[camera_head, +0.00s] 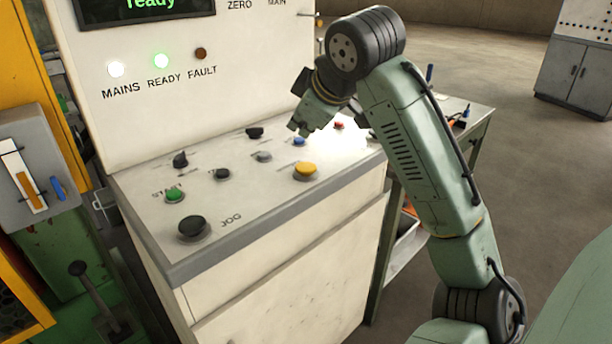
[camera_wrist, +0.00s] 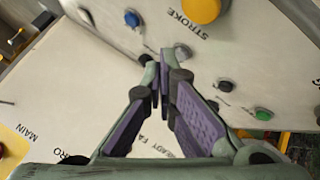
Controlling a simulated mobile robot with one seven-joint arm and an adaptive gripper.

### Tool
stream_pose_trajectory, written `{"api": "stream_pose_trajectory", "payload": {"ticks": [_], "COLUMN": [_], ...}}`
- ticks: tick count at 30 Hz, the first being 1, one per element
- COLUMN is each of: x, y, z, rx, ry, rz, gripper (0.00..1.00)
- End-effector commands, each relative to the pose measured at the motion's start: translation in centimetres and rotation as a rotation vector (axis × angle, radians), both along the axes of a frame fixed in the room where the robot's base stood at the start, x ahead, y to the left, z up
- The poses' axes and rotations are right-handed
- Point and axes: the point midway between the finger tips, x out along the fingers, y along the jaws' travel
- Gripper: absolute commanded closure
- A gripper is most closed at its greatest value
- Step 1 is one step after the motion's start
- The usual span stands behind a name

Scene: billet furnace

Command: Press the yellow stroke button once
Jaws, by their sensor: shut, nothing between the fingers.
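The yellow stroke button (camera_head: 305,170) is a round dome on the sloping top of the white console, nearest the front edge at right. In the wrist view the yellow button (camera_wrist: 201,10) is at the top edge, partly cut off, with the word STROKE beside it. My gripper (camera_head: 293,129) is above the console top, behind the yellow button in the head view and apart from it. In the wrist view my gripper (camera_wrist: 160,60) has its purple-padded fingers together at the tips, with nothing between them.
A blue button (camera_head: 299,141) and a red button (camera_head: 339,125) are close to my gripper. A green START button (camera_head: 175,195) and a black JOG button (camera_head: 193,227) are at left. The console's upright panel (camera_head: 230,80) rises behind. A workbench (camera_head: 462,118) stands at right.

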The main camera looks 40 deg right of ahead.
Motion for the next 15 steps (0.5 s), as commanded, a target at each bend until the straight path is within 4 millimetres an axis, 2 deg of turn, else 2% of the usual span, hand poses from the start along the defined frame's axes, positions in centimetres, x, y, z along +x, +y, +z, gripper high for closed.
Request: {"api": "stream_pose_trajectory", "payload": {"ticks": [1,6,10,15], "x": [0.0,0.1,0.0,0.0], "y": [0.0,0.0,0.0,0.0], "z": [-1.5,-3.7,-4.6,-4.9], "rx": [-0.001,0.001,0.001,0.000], "ry": [0.000,-0.001,0.000,0.000], "rz": [-0.001,0.002,0.001,0.000], "gripper": [1.00,1.00,1.00,1.00]}}
